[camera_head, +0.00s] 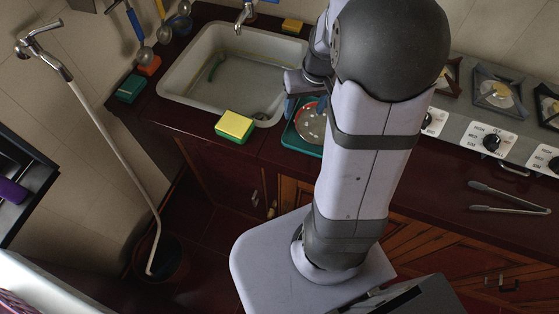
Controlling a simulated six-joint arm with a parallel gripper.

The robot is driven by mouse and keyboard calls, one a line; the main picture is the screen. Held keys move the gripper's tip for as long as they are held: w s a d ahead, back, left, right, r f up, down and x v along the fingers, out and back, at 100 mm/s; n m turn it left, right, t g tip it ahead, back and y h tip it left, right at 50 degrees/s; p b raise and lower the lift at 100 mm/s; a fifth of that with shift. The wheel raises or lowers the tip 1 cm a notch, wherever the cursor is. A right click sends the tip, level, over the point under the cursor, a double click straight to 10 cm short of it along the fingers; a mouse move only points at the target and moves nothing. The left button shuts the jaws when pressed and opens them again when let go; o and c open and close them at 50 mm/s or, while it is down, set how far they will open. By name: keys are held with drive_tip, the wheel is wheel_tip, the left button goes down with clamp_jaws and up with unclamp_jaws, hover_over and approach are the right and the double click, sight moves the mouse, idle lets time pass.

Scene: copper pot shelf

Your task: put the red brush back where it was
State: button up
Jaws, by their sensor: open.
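My arm rises from its base and bends over the counter by the sink. My gripper (305,104) is small here and partly hidden by my own arm, just above a teal tray (304,146) with a round, speckled plate (311,122) in it. Its fingers appear apart, and I see nothing held between them. I cannot make out a red brush for certain. An orange-red block (150,66) lies at the left back of the counter, but I cannot tell that it is a brush.
A sink (178,82) holds a green item (216,68). A yellow-green sponge (234,127) lies at its front edge. A teal block (130,88) lies on the left. Ladles (144,52) hang on the wall. A stove (470,125) and tongs (508,198) are on the right.

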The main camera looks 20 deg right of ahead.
drive_tip(key=s+a+f+n+g, duration=0.1)
drive_tip(key=s+a+n+g, duration=0.1)
drive_tip(key=s+a, duration=1)
drive_tip(key=shift+a, duration=0.45)
drive_tip(key=shift+f, duration=0.1)
